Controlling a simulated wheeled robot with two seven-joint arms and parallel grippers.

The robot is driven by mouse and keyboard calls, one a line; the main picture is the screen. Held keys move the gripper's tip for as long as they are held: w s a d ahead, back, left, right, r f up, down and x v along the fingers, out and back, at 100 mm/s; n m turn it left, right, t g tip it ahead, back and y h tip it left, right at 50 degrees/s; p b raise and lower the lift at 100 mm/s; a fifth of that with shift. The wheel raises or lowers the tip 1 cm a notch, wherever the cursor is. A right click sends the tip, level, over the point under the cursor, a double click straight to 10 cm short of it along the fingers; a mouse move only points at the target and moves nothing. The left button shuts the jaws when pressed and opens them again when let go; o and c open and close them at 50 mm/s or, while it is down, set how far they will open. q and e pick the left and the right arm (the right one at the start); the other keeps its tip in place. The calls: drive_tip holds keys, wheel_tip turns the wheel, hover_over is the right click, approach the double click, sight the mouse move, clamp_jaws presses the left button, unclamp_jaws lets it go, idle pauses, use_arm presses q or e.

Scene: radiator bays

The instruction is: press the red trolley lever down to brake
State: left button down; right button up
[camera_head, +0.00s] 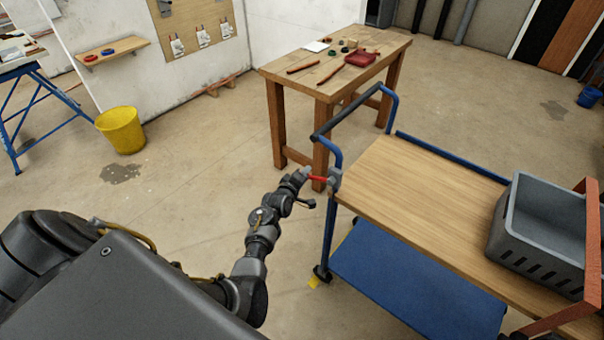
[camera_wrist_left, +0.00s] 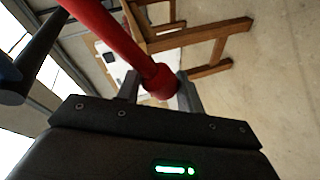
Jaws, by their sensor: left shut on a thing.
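The red lever (camera_head: 318,179) sticks out to the left from a grey bracket at the near left corner of the blue trolley's wooden top (camera_head: 420,205). In the left wrist view the lever (camera_wrist_left: 112,35) runs down from the top and ends in a thick red knob. My left gripper (camera_head: 307,174) is at the lever's free end. In the left wrist view the two fingers of my left gripper (camera_wrist_left: 160,88) are on either side of the knob, shut on it. The bracket is small in the head view.
A grey crate (camera_head: 512,218) stands on the trolley's right part. The dark handlebar (camera_head: 345,110) rises behind the lever. A wooden workbench (camera_head: 335,72) with tools stands behind. A yellow bucket (camera_head: 121,130) is at the left. The floor between bucket and trolley is clear.

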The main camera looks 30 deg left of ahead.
use_arm(q)
drive_tip(key=shift+d+f, duration=0.1)
idle(0.3)
drive_tip(key=c, duration=0.9)
unclamp_jaws()
drive_tip(key=shift+s, duration=0.1)
drive_tip(key=v, duration=1)
drive_tip(key=shift+s+b, duration=0.3)
drive_tip(key=shift+b, duration=0.1)
